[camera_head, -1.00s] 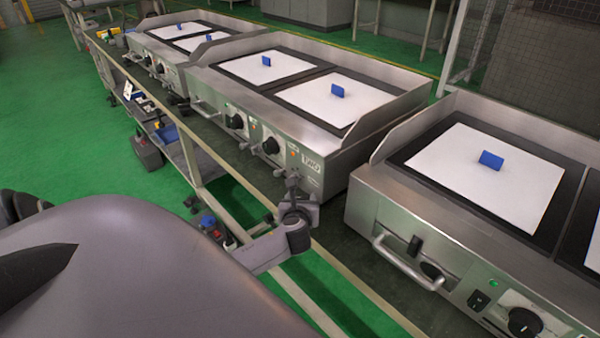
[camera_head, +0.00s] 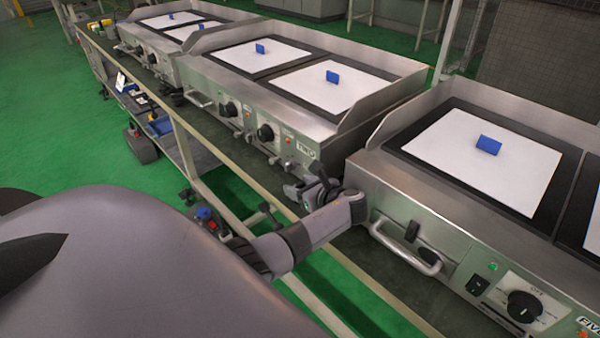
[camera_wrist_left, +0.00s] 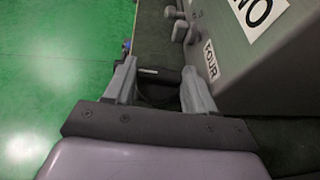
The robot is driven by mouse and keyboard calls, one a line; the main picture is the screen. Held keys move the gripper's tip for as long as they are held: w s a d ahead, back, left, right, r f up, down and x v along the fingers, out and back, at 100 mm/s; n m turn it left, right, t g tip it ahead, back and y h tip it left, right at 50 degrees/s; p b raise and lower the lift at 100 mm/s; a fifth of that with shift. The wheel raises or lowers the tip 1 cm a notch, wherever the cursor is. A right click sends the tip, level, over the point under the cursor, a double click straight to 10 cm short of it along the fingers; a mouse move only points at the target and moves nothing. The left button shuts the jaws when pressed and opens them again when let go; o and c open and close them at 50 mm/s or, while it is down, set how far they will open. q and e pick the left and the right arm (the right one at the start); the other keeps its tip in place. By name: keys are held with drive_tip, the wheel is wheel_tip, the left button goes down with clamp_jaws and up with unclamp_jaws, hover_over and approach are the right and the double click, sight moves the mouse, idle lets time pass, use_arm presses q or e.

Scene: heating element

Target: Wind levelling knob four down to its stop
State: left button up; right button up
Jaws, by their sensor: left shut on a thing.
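My left gripper (camera_head: 312,188) is at the lower front corner of the middle cooking unit (camera_head: 345,137). In the left wrist view its two fingers (camera_wrist_left: 158,78) stand on either side of a dark, round-looking part, which I take to be levelling knob four (camera_wrist_left: 158,93). The gripper is shut on it, and the fingers and palm hide part of it. A "FOUR" label (camera_wrist_left: 210,60) is on the unit's grey panel, just right of the fingers. In the head view the gripper hides the knob. My right gripper is not in view.
Another cooking unit (camera_head: 450,225) with a front handle (camera_head: 404,248) stands close to the right of my left arm. Small grey knobs (camera_wrist_left: 179,30) stick out from the panel ahead of the fingers. Green floor (camera_wrist_left: 70,70) lies open at the left.

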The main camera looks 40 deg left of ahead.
use_arm(q)
drive_tip(key=shift+g, duration=0.3)
drive_tip(key=o, duration=1)
drive_tip(key=shift+o, duration=0.2)
drive_tip(key=shift+r, duration=0.1)
